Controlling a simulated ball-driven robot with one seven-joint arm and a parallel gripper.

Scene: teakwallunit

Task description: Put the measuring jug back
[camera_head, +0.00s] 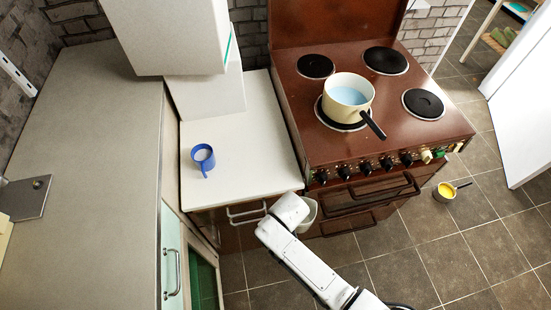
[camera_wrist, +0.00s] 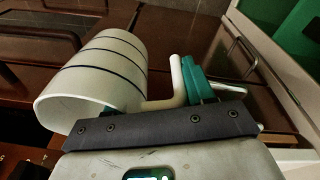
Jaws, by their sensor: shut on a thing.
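The measuring jug (camera_wrist: 95,75) is white with thin dark stripes. In the wrist view it is tilted on its side, its open rim toward the lower left. The teal fingers of my gripper (camera_wrist: 193,80) are shut at its white handle (camera_wrist: 178,85); the exact contact is partly hidden. In the head view part of the jug (camera_head: 308,214) shows beside the end of my arm, in front of the drawers between the white counter and the stove. My fingers are hidden there.
A small pan (camera_head: 445,192) with yellow contents is on the floor.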

